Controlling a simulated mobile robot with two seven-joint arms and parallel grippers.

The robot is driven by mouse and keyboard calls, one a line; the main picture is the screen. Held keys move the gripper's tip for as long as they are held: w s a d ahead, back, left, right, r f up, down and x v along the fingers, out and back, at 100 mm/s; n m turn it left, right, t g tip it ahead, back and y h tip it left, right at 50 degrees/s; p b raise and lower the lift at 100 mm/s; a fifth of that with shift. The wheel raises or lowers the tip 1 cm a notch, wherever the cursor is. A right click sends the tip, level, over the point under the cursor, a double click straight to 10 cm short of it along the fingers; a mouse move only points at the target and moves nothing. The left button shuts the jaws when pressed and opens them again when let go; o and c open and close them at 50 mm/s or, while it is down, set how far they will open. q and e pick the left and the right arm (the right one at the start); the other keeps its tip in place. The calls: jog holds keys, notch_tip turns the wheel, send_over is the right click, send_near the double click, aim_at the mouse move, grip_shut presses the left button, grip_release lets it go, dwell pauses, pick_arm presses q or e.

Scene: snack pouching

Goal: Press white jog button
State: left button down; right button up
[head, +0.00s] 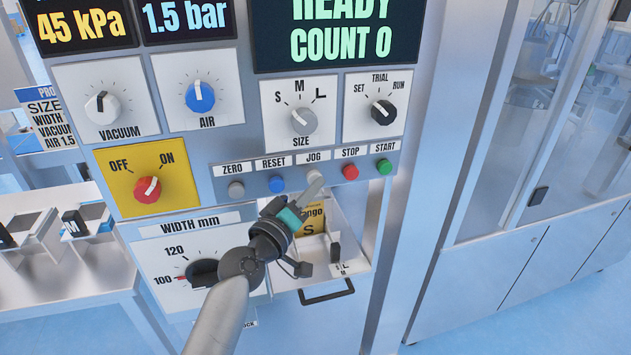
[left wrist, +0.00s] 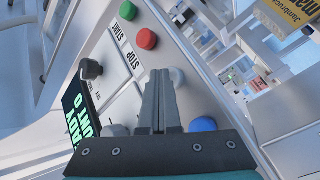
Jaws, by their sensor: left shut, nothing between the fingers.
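The white jog button (head: 314,174) sits under the JOG label in the button row of the machine panel. My left gripper (head: 316,186) is shut and empty, its fingertips just below and in front of this button in the head view. In the left wrist view the fingertips (left wrist: 160,74) lie beside the white button (left wrist: 179,76), partly overlapping it. I cannot tell whether they touch it. My right gripper is not in view.
A blue reset button (head: 276,184) and a red stop button (head: 350,171) flank the jog button. The green start button (head: 384,166) is farther right and the grey zero button (head: 236,189) farther left. A tray handle (head: 328,293) sticks out below. The display reads READY, COUNT 0.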

pick_arm(q)
jog(key=shift+s+d+p, duration=0.2)
jog(key=shift+s+p, duration=0.2)
jog(key=shift+s, duration=0.3)
jog(key=s+d+p, duration=0.2)
jog(key=s, duration=0.3)
jog(key=shift+s, duration=0.35)
dwell(0.5)
